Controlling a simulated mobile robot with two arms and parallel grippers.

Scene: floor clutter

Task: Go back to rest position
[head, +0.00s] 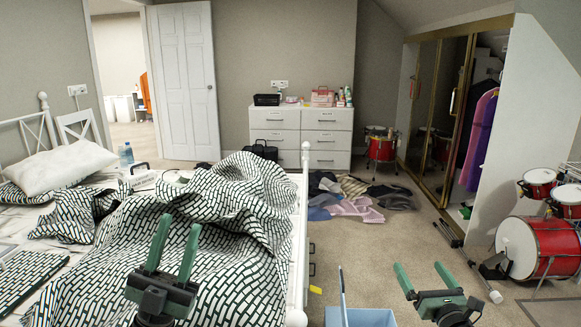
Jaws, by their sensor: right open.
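My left gripper (179,221) is in front of the bed, its two green fingers pointing up and apart with nothing seen between them. Behind it in the picture lies a rumpled black-and-white patterned blanket (240,200); I cannot tell whether they touch. My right gripper (417,264) is at the lower right over the carpet, its green fingers spread wide and empty.
A blue bin (370,318) stands at the bottom between my grippers. A red drum set (535,245) stands at right, with a dark pole (455,240) on the floor near it. Clothes (350,200) lie before the white dresser (300,135). Carpet between is mostly clear.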

